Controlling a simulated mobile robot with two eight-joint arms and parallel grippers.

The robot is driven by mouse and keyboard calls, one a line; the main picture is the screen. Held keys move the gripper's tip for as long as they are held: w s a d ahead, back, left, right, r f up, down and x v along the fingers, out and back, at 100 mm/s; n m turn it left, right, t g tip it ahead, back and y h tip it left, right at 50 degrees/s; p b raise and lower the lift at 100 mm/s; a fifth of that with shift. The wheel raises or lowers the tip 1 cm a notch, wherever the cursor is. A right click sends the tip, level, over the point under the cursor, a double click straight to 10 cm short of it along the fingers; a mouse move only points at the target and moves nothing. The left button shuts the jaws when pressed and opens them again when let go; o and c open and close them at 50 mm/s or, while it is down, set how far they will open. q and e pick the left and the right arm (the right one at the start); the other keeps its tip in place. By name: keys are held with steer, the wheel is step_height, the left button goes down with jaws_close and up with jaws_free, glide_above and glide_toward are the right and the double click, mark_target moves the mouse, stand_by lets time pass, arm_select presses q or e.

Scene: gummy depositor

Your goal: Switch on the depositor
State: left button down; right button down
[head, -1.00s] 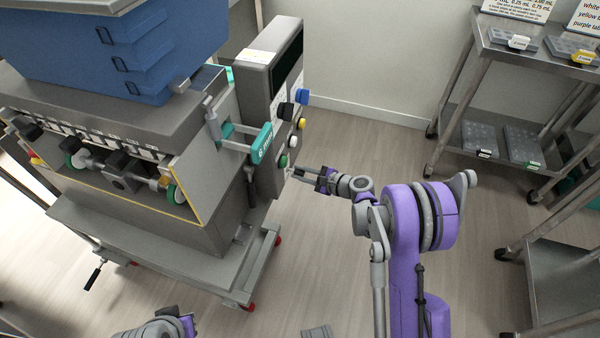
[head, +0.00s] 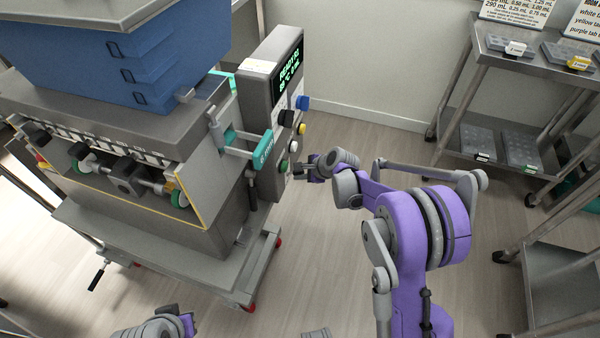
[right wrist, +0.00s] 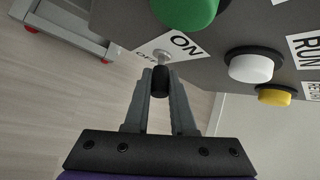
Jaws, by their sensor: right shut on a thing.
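The depositor (head: 160,195) stands at left in the head view. Its control box has a display (head: 290,72) lit with green text that begins with READY. In the right wrist view, a small metal toggle switch (right wrist: 165,57) with a black tip sits beside the ON and OFF label (right wrist: 183,42). My right gripper (right wrist: 162,80) is shut on the switch, with a finger on each side of the tip. In the head view my right gripper (head: 299,169) is at the lower part of the control box.
Near the switch are a green button (right wrist: 185,10), a white button (right wrist: 250,68) and a yellow button (right wrist: 277,95). A teal-handled bar (head: 262,150) juts out beside the control box. A metal cart (head: 485,100) stands at right. The floor between is clear.

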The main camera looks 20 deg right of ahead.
stand_by(0.3)
steer(key=c, duration=0.8)
jaws_free()
steer(key=shift+o, duration=0.2)
arm_select(q)
step_height(320, 180, up, 2)
steer(key=shift+r+p, duration=0.1)
steer(key=shift+p, duration=0.75)
arm_select(e)
steer(key=v, duration=1.1)
steer(key=shift+w, duration=0.1)
steer(key=s+a+r+n+g+h, duration=0.1)
steer(key=s+a+r+n, duration=0.1)
steer(key=s+n, duration=0.35)
steer(key=s+a+r+n+g+h, duration=0.1)
steer(key=s+a+r+n, duration=0.15)
steer(key=s, duration=0.65)
steer(key=s+f+n+h, duration=0.1)
steer(key=s+n+h, duration=0.1)
steer(key=s+n, duration=1.25)
arm_select(q)
step_height(320, 180, up, 15)
steer(key=w+p, duration=0.2)
steer(key=p, duration=1.2)
steer(key=shift+w+r+t, duration=0.15)
steer(key=shift+t, duration=0.25)
arm_select(e)
step_height(320, 180, up, 15)
steer(key=d+m, duration=0.1)
steer(key=m, duration=0.1)
